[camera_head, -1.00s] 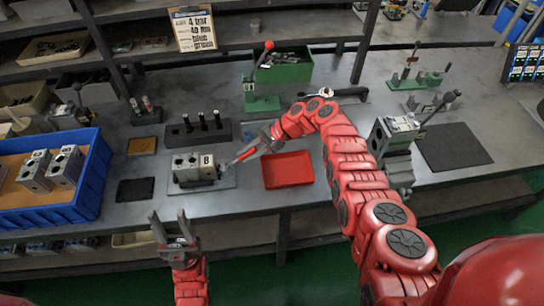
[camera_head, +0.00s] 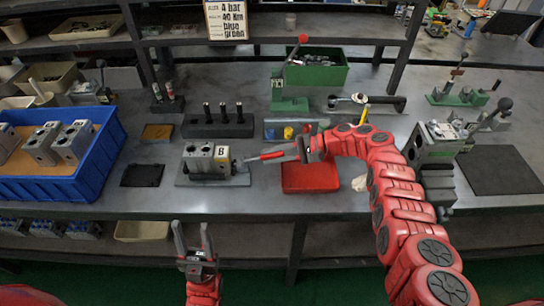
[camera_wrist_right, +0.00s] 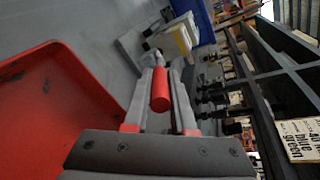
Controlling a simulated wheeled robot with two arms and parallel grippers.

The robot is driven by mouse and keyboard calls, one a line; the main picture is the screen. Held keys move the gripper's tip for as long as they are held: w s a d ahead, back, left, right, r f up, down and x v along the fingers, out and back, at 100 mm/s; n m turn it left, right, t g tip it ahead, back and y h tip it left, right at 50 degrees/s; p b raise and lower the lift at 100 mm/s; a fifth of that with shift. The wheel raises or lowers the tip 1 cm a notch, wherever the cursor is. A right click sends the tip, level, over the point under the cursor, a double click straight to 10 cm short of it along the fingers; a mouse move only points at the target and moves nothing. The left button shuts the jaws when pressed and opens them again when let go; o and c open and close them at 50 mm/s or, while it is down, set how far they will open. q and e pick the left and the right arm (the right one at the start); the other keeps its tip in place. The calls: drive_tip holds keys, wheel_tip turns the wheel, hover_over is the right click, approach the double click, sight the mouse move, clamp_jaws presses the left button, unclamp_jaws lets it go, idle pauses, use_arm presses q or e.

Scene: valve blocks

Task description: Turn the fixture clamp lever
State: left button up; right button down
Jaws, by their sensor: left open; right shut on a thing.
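The fixture clamp lever (camera_head: 262,157) has a red handle and reaches out to the right from the fixture beside a grey valve block (camera_head: 203,157) marked B. My right gripper (camera_head: 288,154) is shut on the handle's outer end, left of my red forearm. In the right wrist view the red handle (camera_wrist_right: 160,90) lies between the two grey fingers, with the block (camera_wrist_right: 180,40) beyond. My left gripper (camera_head: 192,226) is open and empty, in front of the bench edge and apart from everything.
A red tray (camera_head: 310,187) sits close below my right gripper. A blue crate (camera_head: 100,175) with valve blocks stands at the left. A rack with black pegs (camera_head: 218,130) is behind the fixture. A green stand with a red-knobbed lever (camera_head: 290,103) is behind the tray.

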drive_tip(key=c, duration=0.8)
unclamp_jaws()
drive_tip(key=shift+f, duration=0.1)
drive_tip(key=shift+o, duration=0.2)
drive_tip(key=b+v, duration=0.1)
drive_tip(key=v, duration=0.6)
drive_tip(key=shift+d, duration=0.25)
